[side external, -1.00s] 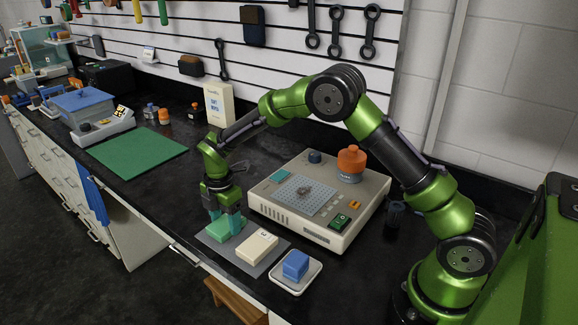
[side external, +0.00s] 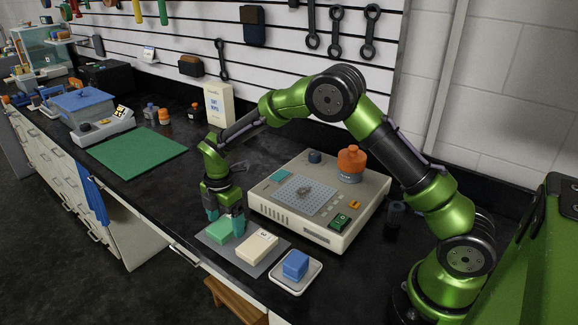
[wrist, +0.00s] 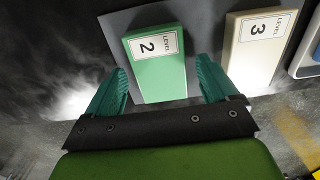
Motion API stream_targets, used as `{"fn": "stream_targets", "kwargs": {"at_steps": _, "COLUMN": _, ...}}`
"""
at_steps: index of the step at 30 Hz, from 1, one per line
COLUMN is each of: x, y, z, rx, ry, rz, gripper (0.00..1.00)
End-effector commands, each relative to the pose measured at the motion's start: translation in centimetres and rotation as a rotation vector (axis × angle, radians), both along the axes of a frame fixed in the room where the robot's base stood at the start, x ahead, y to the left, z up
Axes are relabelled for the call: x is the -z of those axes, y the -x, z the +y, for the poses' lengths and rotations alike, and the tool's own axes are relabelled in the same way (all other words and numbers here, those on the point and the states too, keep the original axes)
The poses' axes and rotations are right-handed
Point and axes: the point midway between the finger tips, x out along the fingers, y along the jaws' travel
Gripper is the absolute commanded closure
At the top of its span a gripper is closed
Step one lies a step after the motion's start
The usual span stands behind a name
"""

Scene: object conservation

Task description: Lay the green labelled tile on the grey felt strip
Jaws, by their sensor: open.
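The green tile (side external: 219,231) lies flat on the grey felt strip (side external: 258,271), at the strip's left end. In the wrist view the green tile (wrist: 160,73) shows a white label reading "LEVEL 2", and grey felt (wrist: 203,30) shows beside it. My gripper (side external: 225,218) is open just above and around the tile, one teal finger on each side. In the wrist view the fingers of my gripper (wrist: 160,88) stand clear of the tile, with gaps on both sides.
A cream tile (side external: 257,246) labelled "LEVEL 3" (wrist: 256,48) lies on the same strip, right of the green one. A blue block (side external: 296,264) sits in a white dish (side external: 286,282). A beige instrument (side external: 290,214) stands close behind. A green mat (side external: 137,151) lies further left.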

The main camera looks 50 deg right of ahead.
Motion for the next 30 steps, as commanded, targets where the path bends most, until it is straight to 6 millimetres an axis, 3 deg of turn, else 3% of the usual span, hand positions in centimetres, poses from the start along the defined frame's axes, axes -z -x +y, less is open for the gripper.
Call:
{"fn": "stream_targets", "kwargs": {"at_steps": 12, "x": -8.4, "y": -0.1, "z": 0.0, "rx": 0.0, "ry": -0.001, "rz": -0.006, "gripper": 0.13}}
{"fn": "stream_targets", "kwargs": {"at_steps": 22, "x": -12.4, "y": 0.3, "z": -0.1, "rx": 0.027, "ry": -0.005, "rz": -0.012, "gripper": 0.13}}
{"fn": "stream_targets", "kwargs": {"at_steps": 26, "x": -15.4, "y": 2.1, "z": -0.6, "rx": 0.181, "ry": -0.032, "rz": -0.062, "gripper": 0.13}}
{"fn": "stream_targets", "kwargs": {"at_steps": 30, "x": -19.9, "y": 6.2, "z": -1.5, "rx": 0.489, "ry": -0.104, "rz": -0.146, "gripper": 0.13}}
